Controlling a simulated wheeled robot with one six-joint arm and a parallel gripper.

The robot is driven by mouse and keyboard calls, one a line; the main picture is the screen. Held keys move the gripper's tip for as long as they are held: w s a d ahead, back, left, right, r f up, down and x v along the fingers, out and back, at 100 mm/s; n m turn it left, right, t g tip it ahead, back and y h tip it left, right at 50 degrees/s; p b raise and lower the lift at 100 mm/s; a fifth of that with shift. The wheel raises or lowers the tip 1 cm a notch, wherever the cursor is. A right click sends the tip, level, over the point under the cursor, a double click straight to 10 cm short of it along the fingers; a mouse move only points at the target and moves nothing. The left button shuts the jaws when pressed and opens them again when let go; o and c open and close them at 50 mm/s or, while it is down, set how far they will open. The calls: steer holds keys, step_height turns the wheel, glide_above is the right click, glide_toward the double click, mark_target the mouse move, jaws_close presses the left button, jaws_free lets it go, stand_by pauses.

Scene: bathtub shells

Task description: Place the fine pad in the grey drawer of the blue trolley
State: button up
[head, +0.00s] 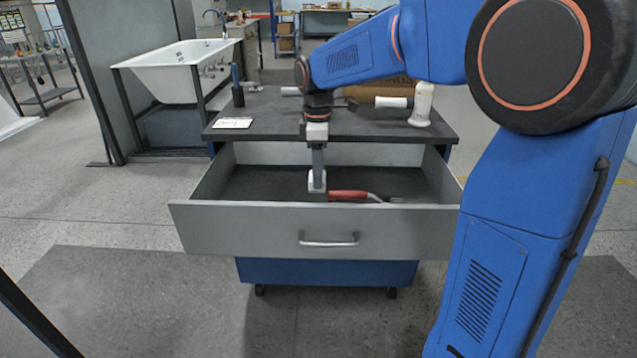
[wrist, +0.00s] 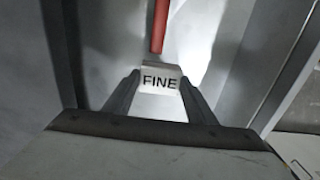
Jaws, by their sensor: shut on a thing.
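The fine pad (wrist: 161,78) is a pale block marked "FINE", held between the two fingers of my gripper (wrist: 162,84) in the wrist view. In the head view my gripper (head: 317,186) points down inside the open grey drawer (head: 325,229), close behind its front panel. The pad (head: 317,182) shows there as a small light shape at the fingertips. Whether it touches the drawer floor I cannot tell. The drawer is pulled out of the blue trolley (head: 328,271).
A red-handled tool (head: 348,195) lies in the drawer just right of my gripper. The drawer's left part is clear. A white bathtub (head: 175,68) stands behind left.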

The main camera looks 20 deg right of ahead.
steer(key=shift+f, duration=1.8)
steer(key=shift+f, duration=0.6)
steer(key=o, duration=1.3)
step_height(320, 180, up, 13)
steer(key=shift+s+r, duration=0.1)
steer(key=shift+s, duration=0.05)
